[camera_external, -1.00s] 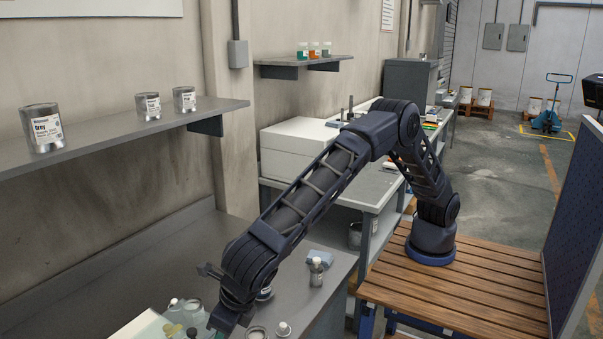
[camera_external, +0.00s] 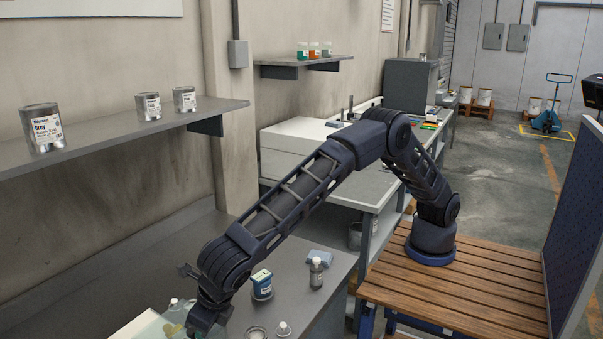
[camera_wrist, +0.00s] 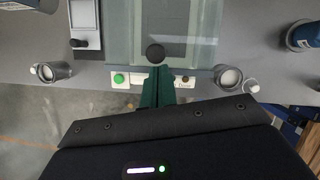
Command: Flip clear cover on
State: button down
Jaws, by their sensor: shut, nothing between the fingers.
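The clear cover (camera_wrist: 118,42) is a see-through, greenish pane with a dark round knob (camera_wrist: 155,53) near its front edge, seen at the top middle of the wrist view. A pale panel below it carries a green button (camera_wrist: 118,78). My gripper (camera_wrist: 158,70) has its green fingers together and empty, their tips just below the knob in the picture; I cannot tell whether they touch it.
Metal cups stand left (camera_wrist: 54,72) and right (camera_wrist: 228,77) of the panel in the wrist view. A blue-labelled can (camera_external: 262,284) and a small bottle (camera_external: 316,272) stand on the bench to the right of my gripper. A shelf (camera_external: 110,126) with several tins hangs above.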

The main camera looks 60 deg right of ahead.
send_near(166, 316)
jog(key=w+a+f, duration=0.1)
jog(key=w+f, duration=0.4)
jog(key=w, duration=0.1)
jog(key=shift+a+r, duration=0.2)
jog(key=shift+r, duration=0.05)
jog(key=s, duration=0.2)
jog(key=s+d, duration=0.1)
jog(key=s, duration=0.1)
jog(key=shift+s, duration=0.1)
jog(key=a+v, duration=0.1)
jog(key=v, duration=0.8)
jog(key=shift+s+d+r, duration=0.2)
jog(key=shift+d+r, duration=0.2)
jog(key=shift+d, duration=0.15)
